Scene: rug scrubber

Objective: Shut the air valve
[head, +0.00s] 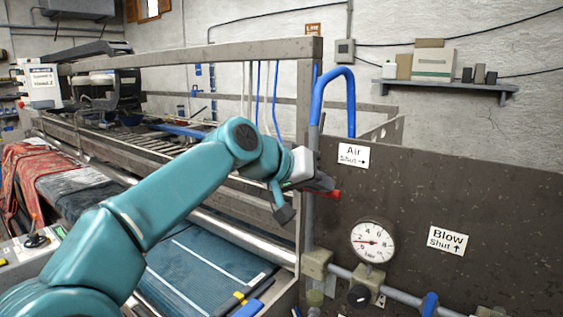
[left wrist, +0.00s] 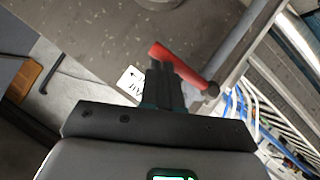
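The air valve has a red lever (head: 332,193) on the upright grey pipe (head: 309,215), below the sign "Air Shut" (head: 353,155), whose arrow points right. The lever sticks out to the right of the pipe, roughly level. My left gripper (head: 322,182) is at the lever and partly covers it. In the left wrist view, the red lever (left wrist: 190,73) crosses at the dark fingertips of my left gripper (left wrist: 164,70). The fingers are close together; I cannot tell whether they clasp the lever or only touch it. My right gripper is not in view.
A pressure gauge (head: 373,242), a black knob (head: 359,296) and a blue lever (head: 429,304) are at the lower right, near the sign "Blow Shut" (head: 447,240). A blue hose (head: 350,95) arches above the pipe. The dark panel (head: 500,215) stands behind.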

